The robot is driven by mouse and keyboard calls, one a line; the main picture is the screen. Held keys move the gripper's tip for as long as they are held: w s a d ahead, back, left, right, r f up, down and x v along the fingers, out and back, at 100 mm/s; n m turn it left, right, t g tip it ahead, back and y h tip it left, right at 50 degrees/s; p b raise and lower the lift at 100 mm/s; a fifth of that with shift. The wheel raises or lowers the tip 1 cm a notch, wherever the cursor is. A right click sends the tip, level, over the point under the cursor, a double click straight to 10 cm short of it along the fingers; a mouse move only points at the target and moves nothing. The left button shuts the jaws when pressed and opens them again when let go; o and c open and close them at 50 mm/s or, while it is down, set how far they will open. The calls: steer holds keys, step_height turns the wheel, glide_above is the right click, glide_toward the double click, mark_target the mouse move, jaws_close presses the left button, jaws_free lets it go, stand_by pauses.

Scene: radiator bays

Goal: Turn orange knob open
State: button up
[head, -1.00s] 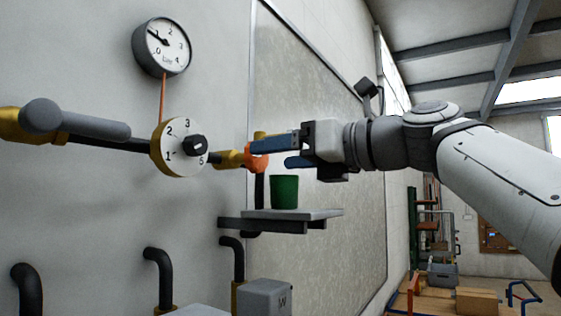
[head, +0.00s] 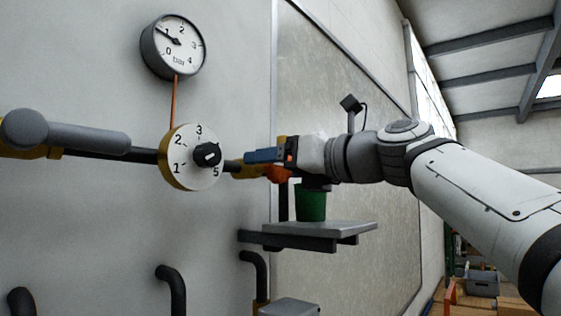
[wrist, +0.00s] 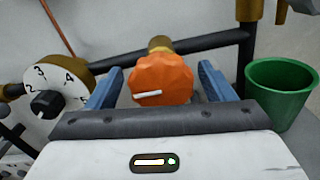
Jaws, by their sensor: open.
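The orange knob (wrist: 162,79) is a scalloped disc with a white mark, facing the wrist camera on the dark pipe. The mark lies nearly level, left of the knob's middle. In the head view the orange knob (head: 279,174) shows only partly behind my gripper (head: 262,156). In the wrist view my gripper (wrist: 162,88) is open, with one blue finger on each side of the knob. A gap shows between each finger and the knob. I cannot tell how deep the fingers reach over it.
A numbered dial with a black knob (head: 207,155) sits left on the same pipe. A pressure gauge (head: 178,44) hangs above it. A green cup (head: 311,203) stands on a grey shelf (head: 330,229) just below my gripper. A grey lever (head: 90,138) is at far left.

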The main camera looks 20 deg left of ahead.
steer(key=shift+w, duration=0.15)
steer(key=shift+c, duration=0.3)
steer(key=c, duration=0.9)
steer(key=shift+c, duration=0.2)
